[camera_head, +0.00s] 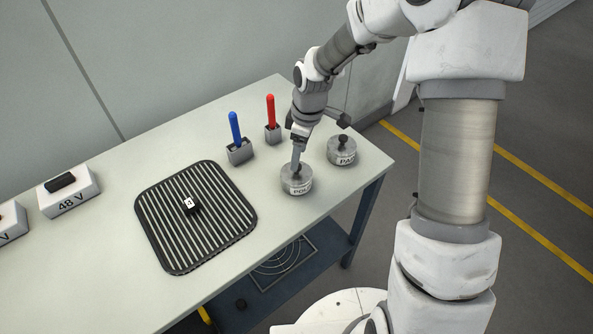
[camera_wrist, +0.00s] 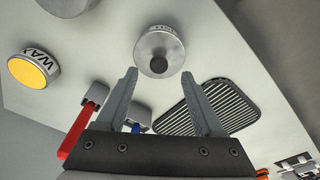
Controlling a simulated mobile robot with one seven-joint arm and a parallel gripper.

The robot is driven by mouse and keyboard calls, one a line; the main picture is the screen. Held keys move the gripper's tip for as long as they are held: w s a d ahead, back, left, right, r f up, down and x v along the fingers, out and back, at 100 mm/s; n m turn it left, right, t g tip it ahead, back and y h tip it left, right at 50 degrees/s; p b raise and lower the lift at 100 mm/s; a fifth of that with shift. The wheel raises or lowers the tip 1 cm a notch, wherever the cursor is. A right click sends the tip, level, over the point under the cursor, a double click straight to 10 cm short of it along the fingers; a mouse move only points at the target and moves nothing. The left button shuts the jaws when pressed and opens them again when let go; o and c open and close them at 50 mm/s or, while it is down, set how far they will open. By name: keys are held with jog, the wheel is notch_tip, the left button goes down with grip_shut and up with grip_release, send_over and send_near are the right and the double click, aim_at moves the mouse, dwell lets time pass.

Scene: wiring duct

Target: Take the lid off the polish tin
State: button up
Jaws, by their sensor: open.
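The polish tin (camera_head: 297,187) is a round grey metal tin with a white label partly reading "POL", standing upright near the table's front edge. Its lid (camera_wrist: 148,48) is on, with a dark round knob (camera_wrist: 159,65) in the middle. My gripper (camera_head: 296,163) is right above this tin, pointing down, and hides part of its top in the head view. In the wrist view my gripper (camera_wrist: 159,76) is open and empty, with the knob showing between and just beyond the fingertips. I cannot tell whether the fingers flank the knob.
A similar tin marked "PA" (camera_head: 342,152) stands close to the right. The wrist view shows a yellow-topped WAX tin (camera_wrist: 33,69). Red (camera_head: 271,110) and blue (camera_head: 235,128) handles stand upright in grey holders behind. A ribbed black mat (camera_head: 165,245) lies left, with clear tabletop between.

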jog(key=shift+w+a+f, duration=0.1)
jog(key=shift+a+f, duration=0.05)
jog(key=shift+f, duration=0.85)
jog(key=shift+w+a+f, duration=0.1)
jog(key=shift+f, duration=0.85)
grip_shut()
